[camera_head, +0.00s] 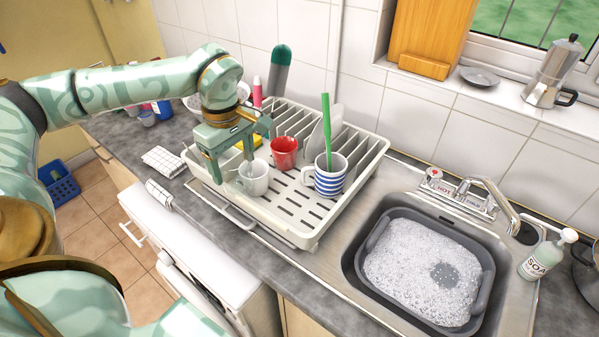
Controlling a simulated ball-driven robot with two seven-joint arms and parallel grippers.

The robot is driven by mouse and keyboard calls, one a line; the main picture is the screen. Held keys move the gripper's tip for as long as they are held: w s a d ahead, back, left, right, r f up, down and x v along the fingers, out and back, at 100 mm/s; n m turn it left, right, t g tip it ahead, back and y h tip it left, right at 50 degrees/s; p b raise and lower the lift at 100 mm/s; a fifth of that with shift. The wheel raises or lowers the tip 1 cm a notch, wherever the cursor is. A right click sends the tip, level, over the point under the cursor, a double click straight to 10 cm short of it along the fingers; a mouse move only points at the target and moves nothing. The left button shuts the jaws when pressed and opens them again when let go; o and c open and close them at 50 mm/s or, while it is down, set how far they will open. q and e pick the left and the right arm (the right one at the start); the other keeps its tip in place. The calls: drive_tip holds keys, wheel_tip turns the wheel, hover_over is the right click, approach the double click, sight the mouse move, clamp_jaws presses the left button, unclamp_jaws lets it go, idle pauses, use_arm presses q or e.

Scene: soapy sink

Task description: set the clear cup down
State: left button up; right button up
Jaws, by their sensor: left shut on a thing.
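My left gripper (235,166) reaches down over the front left part of the cream dish rack (287,222). It is shut on a pale, see-through-looking cup (255,180), which is low over the rack floor. The fingers hide part of the cup, and I cannot tell whether its base touches the rack. My right gripper is out of view.
A red cup (284,152) stands just behind the held cup. A blue-striped mug (330,178) with a green brush (326,125) stands to the right. A grey tub of suds (420,268) fills the sink. Bare rack floor shows in front.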

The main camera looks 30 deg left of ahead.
use_arm(q)
drive_tip(key=w+d+f, duration=0.3)
drive_tip(key=f, duration=0.1)
drive_tip(key=w+d+f+b, duration=0.1)
drive_tip(key=w+d+f, duration=0.1)
drive_tip(key=d+f, duration=0.2)
drive_tip(key=w+d+f, duration=0.3)
drive_tip(key=f, duration=0.1)
drive_tip(key=shift+w+d+f, duration=0.3)
drive_tip(key=shift+d, duration=0.05)
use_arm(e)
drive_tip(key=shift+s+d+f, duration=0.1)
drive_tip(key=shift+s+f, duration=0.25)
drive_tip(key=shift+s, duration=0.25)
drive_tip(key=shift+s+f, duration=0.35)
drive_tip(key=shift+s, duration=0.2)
use_arm(q)
drive_tip(key=o, duration=1.1)
drive_tip(key=shift+f, duration=0.1)
